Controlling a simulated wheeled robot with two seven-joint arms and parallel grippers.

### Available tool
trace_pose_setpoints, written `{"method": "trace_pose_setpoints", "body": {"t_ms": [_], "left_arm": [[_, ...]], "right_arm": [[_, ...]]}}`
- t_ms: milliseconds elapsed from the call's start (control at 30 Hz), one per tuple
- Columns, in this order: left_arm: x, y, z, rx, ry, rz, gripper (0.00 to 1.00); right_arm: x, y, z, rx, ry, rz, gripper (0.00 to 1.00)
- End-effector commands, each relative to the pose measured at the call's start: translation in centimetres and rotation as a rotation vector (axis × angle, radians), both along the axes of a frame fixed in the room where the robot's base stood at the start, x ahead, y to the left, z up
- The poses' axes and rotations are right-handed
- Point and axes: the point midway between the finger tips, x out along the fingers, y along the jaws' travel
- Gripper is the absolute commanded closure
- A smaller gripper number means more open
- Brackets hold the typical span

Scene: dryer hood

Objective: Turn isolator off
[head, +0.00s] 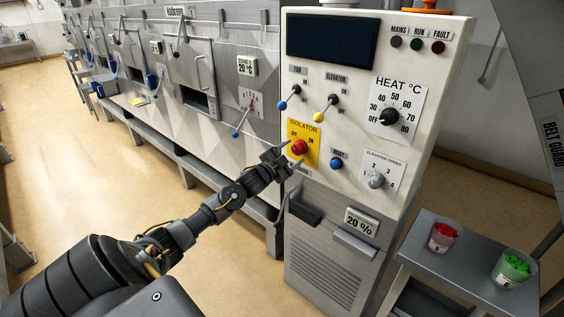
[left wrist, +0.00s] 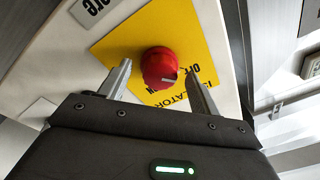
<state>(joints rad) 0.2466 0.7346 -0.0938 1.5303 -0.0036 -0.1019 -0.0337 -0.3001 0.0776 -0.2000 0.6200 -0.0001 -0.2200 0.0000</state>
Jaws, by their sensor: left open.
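The isolator is a red rotary knob (head: 299,147) on a yellow plate (head: 312,133) marked OFF and ON, on the front of the white control panel. In the left wrist view the red knob (left wrist: 160,68) stands out from the yellow plate (left wrist: 204,30), with a pale mark on its lower right edge. My left gripper (head: 288,158) is open at the panel, its fingers just short of the knob. In the left wrist view the fingers (left wrist: 160,88) point at the plate on either side of the knob, and no grip on it shows. My right gripper is not in view.
Close by on the panel are a blue button (head: 337,163), the fan lever (head: 290,97), the elevator lever (head: 325,108), the heat dial (head: 390,116) and the elevator speed knob (head: 377,181). A side table (head: 462,262) with two cups stands at the right.

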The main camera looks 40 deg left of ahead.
Motion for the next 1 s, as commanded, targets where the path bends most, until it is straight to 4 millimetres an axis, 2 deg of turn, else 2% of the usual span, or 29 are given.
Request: {"method": "trace_pose_setpoints", "body": {"t_ms": [300,500,700,1000], "left_arm": [[-6.0,-0.2,-0.8,0.001,0.004,-0.002,0.37],[-8.5,-0.2,-0.8,0.000,0.000,-0.001,0.37],[-9.4,-0.2,-0.7,0.000,-0.001,-0.001,0.37],[-9.3,-0.2,-0.7,-0.001,-0.001,-0.001,0.37]], "right_arm": [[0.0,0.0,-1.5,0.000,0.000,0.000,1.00],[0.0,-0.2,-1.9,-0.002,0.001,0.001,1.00],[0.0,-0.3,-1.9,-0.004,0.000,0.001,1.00],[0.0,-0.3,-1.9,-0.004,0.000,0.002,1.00]]}}
